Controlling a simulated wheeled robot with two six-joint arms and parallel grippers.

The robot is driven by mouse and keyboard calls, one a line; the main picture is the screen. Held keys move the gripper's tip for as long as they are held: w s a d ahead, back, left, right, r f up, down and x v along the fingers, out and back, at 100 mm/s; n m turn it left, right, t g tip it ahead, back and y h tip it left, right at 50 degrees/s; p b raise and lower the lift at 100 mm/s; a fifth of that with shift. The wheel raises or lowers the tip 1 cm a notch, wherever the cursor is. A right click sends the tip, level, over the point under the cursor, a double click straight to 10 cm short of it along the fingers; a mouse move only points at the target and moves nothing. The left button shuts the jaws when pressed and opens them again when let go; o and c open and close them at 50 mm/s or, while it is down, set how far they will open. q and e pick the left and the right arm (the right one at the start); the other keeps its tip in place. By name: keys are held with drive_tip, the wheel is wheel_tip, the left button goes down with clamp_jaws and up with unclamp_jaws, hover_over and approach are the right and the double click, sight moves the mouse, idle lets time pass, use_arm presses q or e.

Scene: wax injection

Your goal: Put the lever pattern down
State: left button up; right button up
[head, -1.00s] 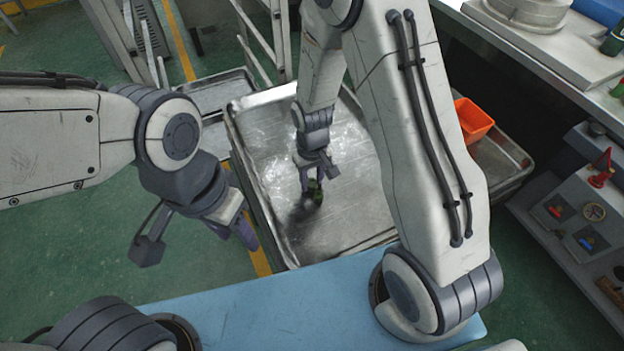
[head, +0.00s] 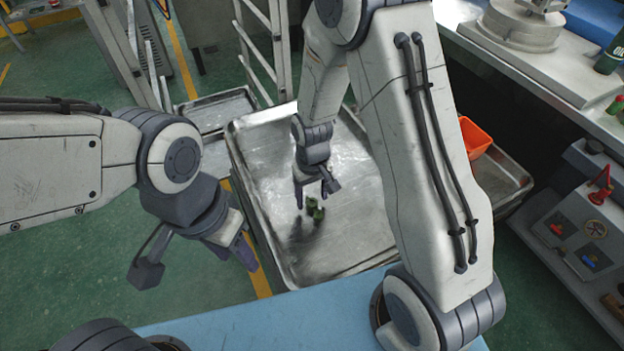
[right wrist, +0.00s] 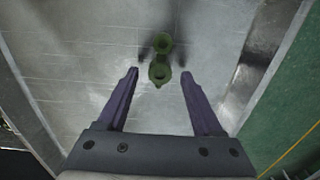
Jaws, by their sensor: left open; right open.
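The green lever pattern (head: 316,209) lies on the metal tray (head: 265,160) in the head view. It also shows in the right wrist view (right wrist: 160,72), ahead of the fingertips and between their lines. My right gripper (head: 311,198) is open just above and behind the pattern, and its fingers look clear of it. In the right wrist view the open purple fingers of my right gripper (right wrist: 158,75) have nothing between them. My left gripper (head: 247,250) is open and empty, left of the tray.
An orange bin (head: 474,137) sits on another tray (head: 503,170) to the right. A blue surface (head: 260,312) is in front. A rack (head: 265,45) stands behind the tray. A control panel (head: 590,240) is at the far right. Much of the tray is bare.

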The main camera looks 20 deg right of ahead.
sight(312, 202)
wheel_tip(312, 202, up, 10)
drive_tip(key=s+a+r+n, duration=0.2)
drive_tip(key=s+a+r, duration=0.1)
drive_tip(key=s, duration=0.7)
drive_tip(key=s+a+r+n+y, duration=0.1)
drive_tip(key=s+a+r+n, duration=0.2)
drive_tip(key=s+r, duration=0.3)
drive_tip(key=s+a, duration=0.1)
drive_tip(key=s, duration=0.2)
drive_tip(key=shift+s+a+r, duration=0.2)
drive_tip(key=shift+s, duration=0.2)
